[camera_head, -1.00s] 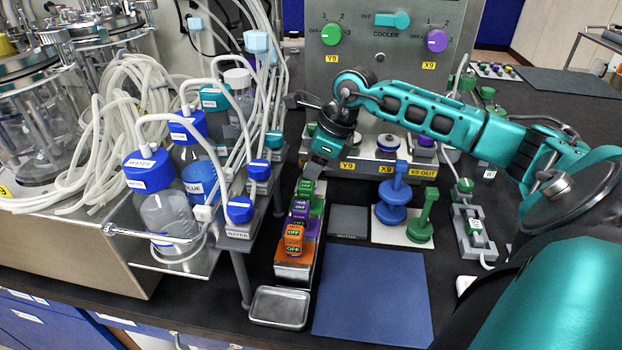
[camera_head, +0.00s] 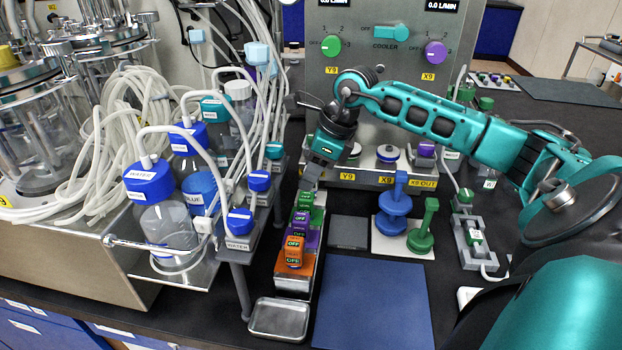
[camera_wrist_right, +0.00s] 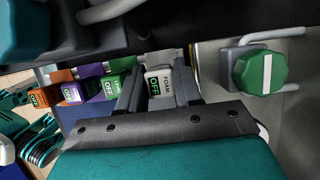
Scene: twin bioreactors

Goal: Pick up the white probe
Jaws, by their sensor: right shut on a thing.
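My right gripper (camera_head: 312,180) reaches down at the far end of the row of coloured switch blocks. In the right wrist view its two fingers (camera_wrist_right: 158,88) are closed on the sides of a white block (camera_wrist_right: 159,82) marked FOAM and OFF. This block is the only white thing at the fingers, and I take it as the white probe's head. Its lower part is hidden. In the head view the gripper hides the block. My left gripper is not in view.
Green (camera_head: 305,202), purple (camera_head: 300,222) and orange (camera_head: 293,251) blocks stand in line nearer me. A small metal tray (camera_head: 279,319) and a blue mat (camera_head: 372,300) lie in front. Bottles and hoses crowd the left. The cooler panel (camera_head: 385,70) rises behind.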

